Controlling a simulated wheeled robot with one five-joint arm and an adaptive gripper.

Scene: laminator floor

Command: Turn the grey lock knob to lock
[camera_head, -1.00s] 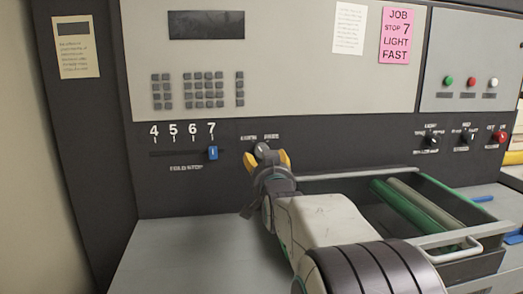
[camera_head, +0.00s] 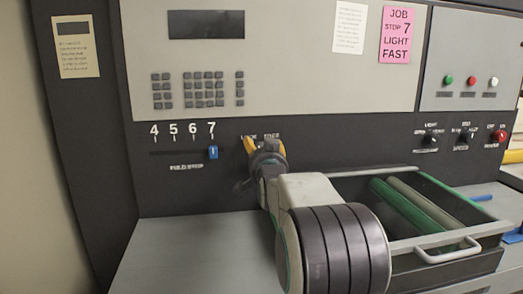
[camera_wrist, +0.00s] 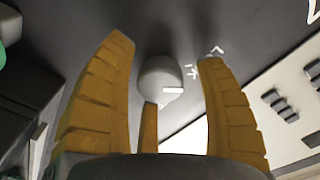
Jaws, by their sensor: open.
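The grey lock knob (camera_wrist: 160,78) shows in the wrist view as a rounded grey knob with a white mark on its face, on the dark panel. My gripper (camera_wrist: 166,58) has its yellow fingers open, one on each side of the knob and another yellow finger below it. A gap shows between the knob and both side fingers; contact with the lower finger cannot be told. In the head view my gripper (camera_head: 264,146) is at the panel, right of the blue slider, and covers the knob. White lettering above it is partly hidden and unreadable.
The blue fold-stop slider (camera_head: 213,152) stands under the 7. An open tray (camera_head: 400,230) with green and grey rolls lies right of my arm. Other knobs (camera_head: 431,138) and a red knob (camera_head: 499,137) are farther right. A pink job note (camera_head: 399,34) hangs above.

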